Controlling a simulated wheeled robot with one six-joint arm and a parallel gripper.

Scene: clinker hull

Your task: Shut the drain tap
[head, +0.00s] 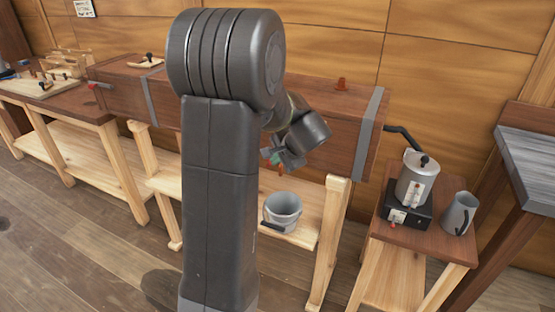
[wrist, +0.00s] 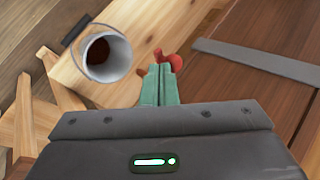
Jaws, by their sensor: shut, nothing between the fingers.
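The drain tap shows in the wrist view as a red rounded part (wrist: 176,62) just right of my fingertips and an orange-brown part to their left. My gripper (wrist: 160,70) has green fingers, shut together with nothing between them, right at the tap; I cannot tell whether they touch it. The fingers hide the middle of the tap. In the head view my gripper (head: 272,156) is in front of the long wooden box's lower front, and a small orange bit of the tap (head: 281,171) shows below it. I cannot tell the handle's exact angle.
A grey bucket (head: 283,211) stands on the pale shelf below the tap; dark brown shows inside it (wrist: 97,53). The long wooden box (head: 330,125) has grey metal straps. A kettle (head: 413,180) on a black burner and a grey jug (head: 459,213) stand on the right-hand stand.

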